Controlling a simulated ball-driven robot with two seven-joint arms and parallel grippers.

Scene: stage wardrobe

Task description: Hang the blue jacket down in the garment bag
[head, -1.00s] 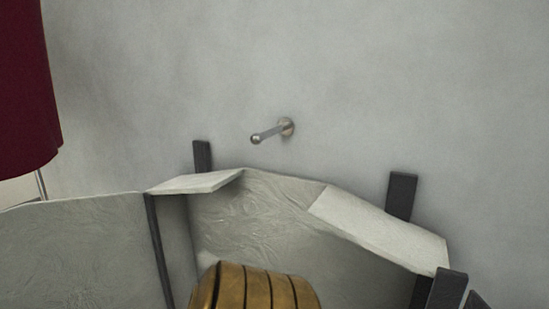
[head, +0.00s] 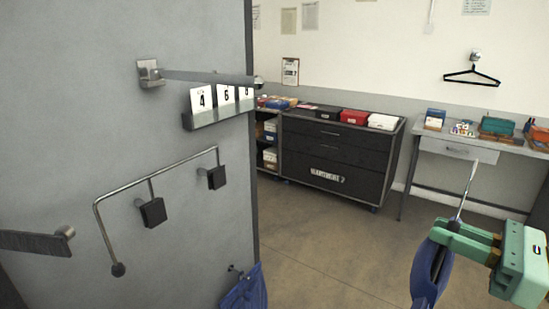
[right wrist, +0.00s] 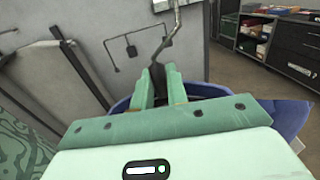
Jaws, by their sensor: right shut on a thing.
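My right gripper (head: 447,232) is at the lower right of the head view, shut on a hanger (head: 464,190) near its metal hook. The hook rises above the fingers. The blue jacket (head: 429,272) hangs below them, and much of it is out of frame. In the right wrist view the gripper's green fingers (right wrist: 161,88) close around the dark hanger neck, with the hook (right wrist: 172,28) above. The blue jacket (right wrist: 288,118) spreads to both sides behind the gripper. I cannot make out the garment bag in the current views. My left gripper is not in view.
A grey partition (head: 110,40) at left carries a bent rail (head: 155,180) and a shelf of number cards (head: 218,112). A blue cloth item (head: 243,290) hangs low there. A dark drawer cabinet (head: 335,160) and a table (head: 458,149) stand behind open floor (head: 330,240).

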